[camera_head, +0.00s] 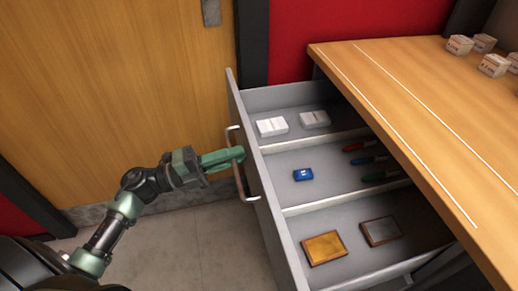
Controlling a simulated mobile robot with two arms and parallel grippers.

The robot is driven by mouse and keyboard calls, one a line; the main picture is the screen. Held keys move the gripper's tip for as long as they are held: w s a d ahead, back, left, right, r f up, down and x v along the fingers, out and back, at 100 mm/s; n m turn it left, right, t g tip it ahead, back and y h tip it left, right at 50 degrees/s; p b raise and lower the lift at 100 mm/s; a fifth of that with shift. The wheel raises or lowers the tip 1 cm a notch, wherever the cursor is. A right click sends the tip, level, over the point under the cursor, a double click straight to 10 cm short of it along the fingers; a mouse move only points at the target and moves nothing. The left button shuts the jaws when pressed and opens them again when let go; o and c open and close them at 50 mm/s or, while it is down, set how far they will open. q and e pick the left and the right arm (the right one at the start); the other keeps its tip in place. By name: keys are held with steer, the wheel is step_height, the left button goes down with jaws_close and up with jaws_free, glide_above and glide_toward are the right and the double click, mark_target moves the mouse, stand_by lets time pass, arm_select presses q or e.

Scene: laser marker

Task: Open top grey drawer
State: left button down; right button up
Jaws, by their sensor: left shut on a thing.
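The top grey drawer (275,197) is pulled well out from under the wooden table, and its inside shows. Its silver bar handle (235,140) is on the outer face at the left. My left gripper (238,155) has green fingers and is shut on the handle, near its middle. My right gripper is not in view.
The wooden tabletop (420,90) holds several small boxes (493,65). A wooden door (110,80) stands behind my arm. The floor left of the drawer is clear.

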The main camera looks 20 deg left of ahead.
arm_select(q)
steer(key=shift+r+v, duration=0.1)
steer(key=shift+v, duration=0.75)
steer(key=shift+r+v, duration=0.15)
steer(key=shift+v, duration=0.75)
steer(key=c, duration=1.8)
jaws_free()
steer(key=shift+o, duration=0.2)
steer(key=v, duration=0.7)
steer(key=shift+s+a, duration=0.25)
steer(key=shift+a, duration=0.05)
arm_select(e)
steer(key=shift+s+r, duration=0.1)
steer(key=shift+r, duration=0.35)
